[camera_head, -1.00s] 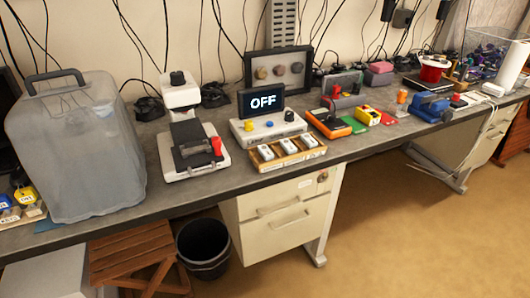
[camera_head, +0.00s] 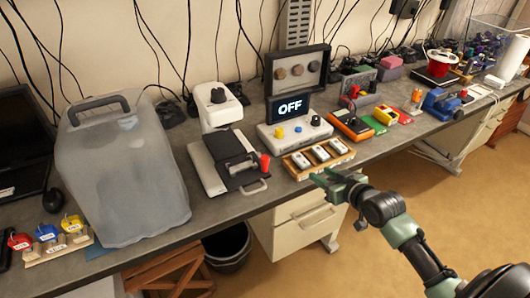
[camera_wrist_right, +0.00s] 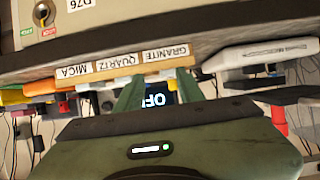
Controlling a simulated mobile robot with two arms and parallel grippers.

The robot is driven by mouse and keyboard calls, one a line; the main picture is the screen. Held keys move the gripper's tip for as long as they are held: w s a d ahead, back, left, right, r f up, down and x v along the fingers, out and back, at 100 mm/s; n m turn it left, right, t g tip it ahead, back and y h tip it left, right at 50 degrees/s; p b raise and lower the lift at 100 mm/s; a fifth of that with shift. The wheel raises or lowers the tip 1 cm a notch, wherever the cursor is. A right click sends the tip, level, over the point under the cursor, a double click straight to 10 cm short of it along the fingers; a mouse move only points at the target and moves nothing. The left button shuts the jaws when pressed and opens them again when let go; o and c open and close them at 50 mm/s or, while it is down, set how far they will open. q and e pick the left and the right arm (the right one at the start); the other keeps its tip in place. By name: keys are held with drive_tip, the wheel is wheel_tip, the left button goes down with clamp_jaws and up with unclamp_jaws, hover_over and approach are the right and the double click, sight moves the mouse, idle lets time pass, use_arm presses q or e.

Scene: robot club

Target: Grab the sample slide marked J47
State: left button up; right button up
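Several white slide-like pieces (camera_head: 321,153) lie side by side in a wooden tray (camera_head: 303,174) at the front edge of the bench. Their marks are too small to read, so I cannot tell which is J47. In the right wrist view, upside down, the tray's front (camera_wrist_right: 130,62) reads MICA, QUARTZ and GRANITE. My right gripper (camera_head: 328,178) is just in front of the tray, empty and apart from the pieces. In the right wrist view its green fingers (camera_wrist_right: 158,90) stand apart, with the OFF display between them. My left gripper is not in view.
A device with an OFF screen (camera_head: 291,107) stands behind the tray. A microscope-like device (camera_head: 222,165) with a red knob is to its left. An orange device (camera_head: 350,125) is to its right. A large translucent box (camera_head: 125,180) and tagged padlock-like items (camera_head: 47,232) stand further left.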

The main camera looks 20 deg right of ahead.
sight(303, 161)
drive_tip(key=shift+y, duration=0.3)
drive_tip(key=w, duration=0.2)
drive_tip(key=w+a+p, duration=0.1)
drive_tip(key=w, duration=0.4)
drive_tip(key=shift+a+f+p, duration=0.15)
drive_tip(key=shift+a+p, duration=0.2)
drive_tip(key=shift+p, duration=0.05)
drive_tip(key=shift+w+f, duration=0.3)
drive_tip(key=shift+w, duration=0.05)
clamp_jaws()
